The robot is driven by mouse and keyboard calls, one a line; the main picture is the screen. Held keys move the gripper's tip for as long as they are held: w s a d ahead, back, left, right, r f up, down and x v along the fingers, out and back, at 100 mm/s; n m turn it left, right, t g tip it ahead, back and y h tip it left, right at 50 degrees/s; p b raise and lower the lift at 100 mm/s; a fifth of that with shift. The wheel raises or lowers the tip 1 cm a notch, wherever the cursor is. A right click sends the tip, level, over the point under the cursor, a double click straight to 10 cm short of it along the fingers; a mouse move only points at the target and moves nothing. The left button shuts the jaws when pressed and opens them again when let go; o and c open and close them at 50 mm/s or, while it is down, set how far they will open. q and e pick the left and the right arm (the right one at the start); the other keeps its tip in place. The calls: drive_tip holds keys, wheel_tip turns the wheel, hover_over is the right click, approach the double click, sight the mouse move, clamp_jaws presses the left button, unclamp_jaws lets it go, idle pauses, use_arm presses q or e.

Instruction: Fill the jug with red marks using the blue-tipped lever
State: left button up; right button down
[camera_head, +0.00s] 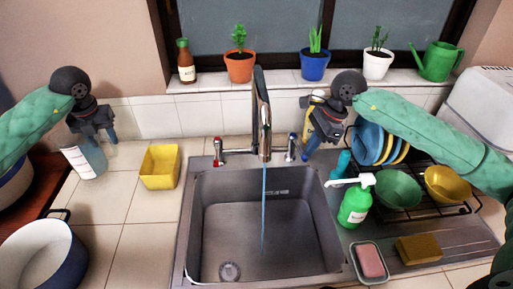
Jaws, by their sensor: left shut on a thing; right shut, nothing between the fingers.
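A clear jug (87,160) with a pale panel is at the left, beneath my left gripper (97,137), which is shut on it. The jug is over the counter left of the sink; I cannot tell whether it touches the tiles, and no red marks can be made out. My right gripper (309,151) is shut and empty, just right of the blue-tipped lever (291,147); contact is unclear. The red-tipped lever (218,152) is left of the tap (263,115). A thin blue stream of water (264,205) runs from the tap into the sink (290,225).
A yellow container (160,167) stands between jug and sink. A blue-and-white pot (42,258) is at front left. The sink's inside is clear.

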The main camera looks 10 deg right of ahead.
use_arm(q)
drive_tip(key=shift+f+b, duration=0.85)
drive_tip(key=shift+f, duration=0.3)
